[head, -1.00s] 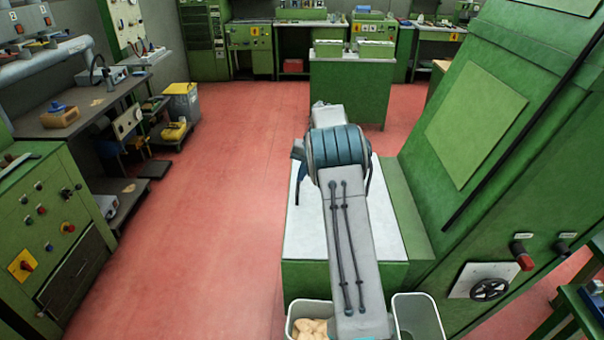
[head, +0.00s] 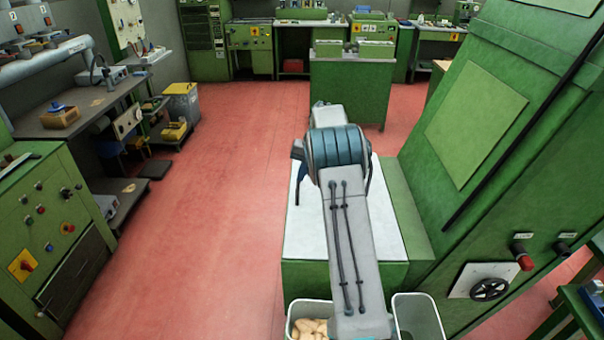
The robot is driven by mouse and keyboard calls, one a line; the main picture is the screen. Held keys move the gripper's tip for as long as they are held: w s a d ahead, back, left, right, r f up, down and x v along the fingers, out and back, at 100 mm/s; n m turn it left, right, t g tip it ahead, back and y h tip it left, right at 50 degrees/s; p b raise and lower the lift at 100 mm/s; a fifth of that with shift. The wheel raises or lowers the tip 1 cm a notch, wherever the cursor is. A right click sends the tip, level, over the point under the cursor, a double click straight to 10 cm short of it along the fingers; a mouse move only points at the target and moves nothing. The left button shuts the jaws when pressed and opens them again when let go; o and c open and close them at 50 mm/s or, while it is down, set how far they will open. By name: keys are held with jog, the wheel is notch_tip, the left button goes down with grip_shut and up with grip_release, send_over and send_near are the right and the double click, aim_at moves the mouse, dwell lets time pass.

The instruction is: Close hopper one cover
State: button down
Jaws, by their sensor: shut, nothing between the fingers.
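No part is clearly readable as hopper one or its cover. Two green boxes with pale tops, the left one (head: 328,48) and the right one (head: 376,49), sit side by side on a green cabinet (head: 348,92) at the back centre. I cannot tell whether they are hoppers or whether either has a cover open. My grey arm with its blue joint rises over the white-topped green bench (head: 304,235). My gripper is not discernible; the arm hides what lies beyond the joint.
A bin of tan pieces (head: 310,328) and another bin (head: 418,315) are at the bottom. A control cabinet (head: 50,230) stands left. The red floor (head: 200,225) between is clear.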

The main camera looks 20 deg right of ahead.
jog(key=c, duration=1.5)
grip_release()
jog(key=b+v, duration=0.1)
jog(key=v, duration=1.2)
jog(key=shift+s+d+r, duration=0.1)
jog(key=shift+s+r, duration=0.05)
jog(key=shift+r, duration=0.25)
